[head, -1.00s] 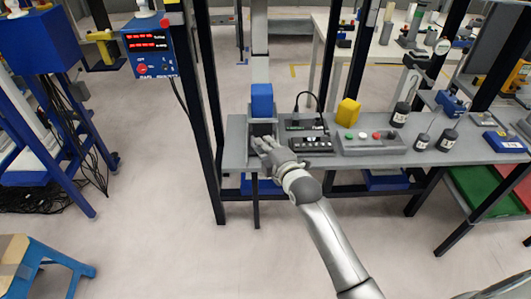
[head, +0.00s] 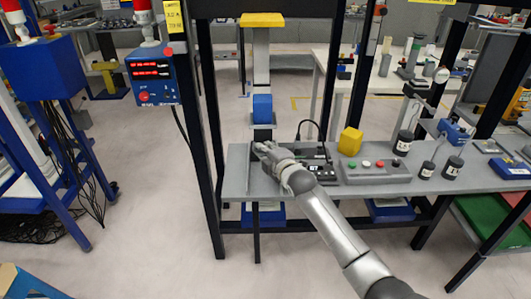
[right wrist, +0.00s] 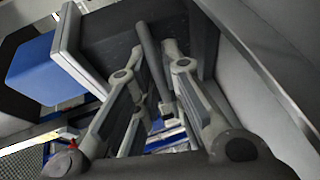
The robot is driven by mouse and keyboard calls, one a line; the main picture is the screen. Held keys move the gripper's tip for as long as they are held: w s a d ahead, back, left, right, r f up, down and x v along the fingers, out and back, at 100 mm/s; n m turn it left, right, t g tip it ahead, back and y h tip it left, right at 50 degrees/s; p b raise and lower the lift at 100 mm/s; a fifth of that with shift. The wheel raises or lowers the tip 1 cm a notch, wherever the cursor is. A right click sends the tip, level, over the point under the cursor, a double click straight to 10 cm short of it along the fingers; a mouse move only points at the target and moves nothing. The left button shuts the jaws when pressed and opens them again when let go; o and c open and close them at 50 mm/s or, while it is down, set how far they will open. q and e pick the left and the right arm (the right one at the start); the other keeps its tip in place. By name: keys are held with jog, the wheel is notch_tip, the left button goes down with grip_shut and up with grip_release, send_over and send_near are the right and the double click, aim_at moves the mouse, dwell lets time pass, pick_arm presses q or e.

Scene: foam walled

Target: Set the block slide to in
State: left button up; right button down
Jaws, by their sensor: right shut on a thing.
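The block slide shows as a blue block (head: 262,108) in front of a pale upright, beyond the back edge of the grey bench. A grey plate (head: 263,125) sits at its near side. My right gripper (head: 260,150) is at the bench's back left, on the near side of the block. In the right wrist view the blue block (right wrist: 58,68) and plate (right wrist: 82,50) are at upper left. A dark bar (right wrist: 150,60), which looks like the slide's handle, runs between the fingers, which are shut on it. The fingertips are partly hidden. My left gripper is out of view.
A black box with a cable (head: 318,158), a yellow block (head: 350,141) and a grey button panel (head: 375,172) stand right of my right gripper on the bench (head: 230,185). A black post (head: 207,150) rises at the left.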

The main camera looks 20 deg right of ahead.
jog(key=c, duration=1.7)
grip_release()
jog(key=shift+f, duration=0.2)
jog(key=shift+o, duration=0.7)
jog(key=shift+w, duration=0.25)
jog(key=shift+s+r, duration=0.15)
jog(key=shift+s, duration=0.05)
jog(key=shift+s+d, duration=0.15)
jog(key=shift+s, duration=0.4)
jog(key=v, duration=1)
jog(key=shift+s+r, duration=0.1)
jog(key=shift+s, duration=0.25)
